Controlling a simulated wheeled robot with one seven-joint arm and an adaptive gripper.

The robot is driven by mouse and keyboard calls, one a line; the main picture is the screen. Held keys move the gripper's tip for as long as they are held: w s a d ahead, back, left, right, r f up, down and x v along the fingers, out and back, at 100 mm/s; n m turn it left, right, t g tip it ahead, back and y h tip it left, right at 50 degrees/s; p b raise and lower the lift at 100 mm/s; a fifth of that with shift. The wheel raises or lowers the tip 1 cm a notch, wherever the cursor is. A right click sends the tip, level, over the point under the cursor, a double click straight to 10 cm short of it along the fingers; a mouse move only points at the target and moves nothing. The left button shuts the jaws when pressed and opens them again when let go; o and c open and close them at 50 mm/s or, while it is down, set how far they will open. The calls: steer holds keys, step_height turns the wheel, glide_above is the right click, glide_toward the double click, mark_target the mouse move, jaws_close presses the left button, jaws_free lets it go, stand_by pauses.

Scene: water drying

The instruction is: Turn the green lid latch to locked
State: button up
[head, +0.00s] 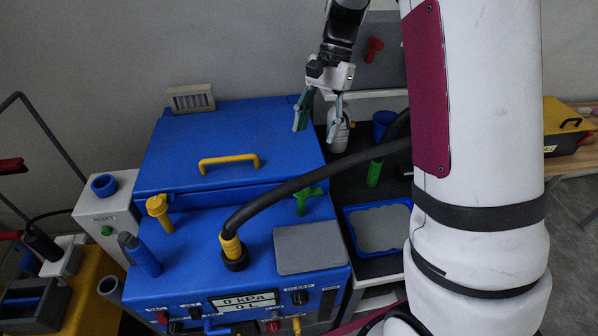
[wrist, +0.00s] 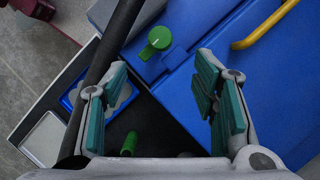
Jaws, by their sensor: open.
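The green latch (head: 307,198) stands on the blue machine, beside the right front corner of the blue lid (head: 230,145). It also shows in the wrist view as a green knob (wrist: 155,43) with a pointed arm, close to the lid's edge. The lid looks shut, with a yellow handle (head: 229,161) on top. My gripper (head: 318,118) is open and empty, above the lid's rear right corner in the head view and apart from the latch. In the wrist view the latch lies beyond the open teal fingers (wrist: 160,95).
A thick black hose (head: 320,180) arches from the machine's top past the latch. A green post (head: 374,173) and a blue tray (head: 380,228) stand to the right. A yellow knob (head: 159,208) is at the left. A grey plate (head: 310,248) lies in front.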

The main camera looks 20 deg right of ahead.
mark_target(302, 184)
steer(key=p+x, duration=0.2)
steer(key=x, duration=1.2)
steer(key=shift+r, duration=0.1)
steer(key=c, duration=1.2)
